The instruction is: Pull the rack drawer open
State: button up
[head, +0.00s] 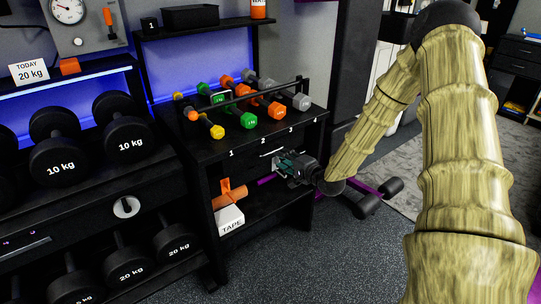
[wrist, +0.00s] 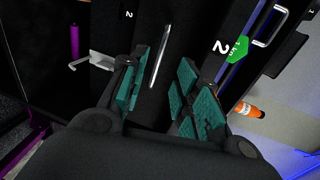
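The black rack (head: 190,148) stands in the middle of the head view with small coloured dumbbells on top. Its drawer front, below the numbered top edge, looks flush with the rack. A thin silver drawer handle (head: 271,153) shows just above my gripper (head: 288,167). In the wrist view the handle (wrist: 160,55) is a slanted bar on the black front (wrist: 146,30), marked 2. My gripper (wrist: 158,95) is open, its teal pads on either side of the handle's line. The handle lies ahead between the fingers; I cannot tell whether they touch it.
Below the drawer, an open shelf holds a white TAPE box (head: 231,219) and an orange object (head: 232,192). A rack of 10 and 20 kg dumbbells (head: 60,146) stands at the left. A purple-and-black weight bench (head: 366,198) lies low on the right. Floor in front is clear.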

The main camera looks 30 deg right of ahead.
aim_at(271, 152)
jog(key=x, duration=0.9)
jog(key=shift+b, duration=0.3)
grip_shut()
jog(key=shift+f, duration=0.1)
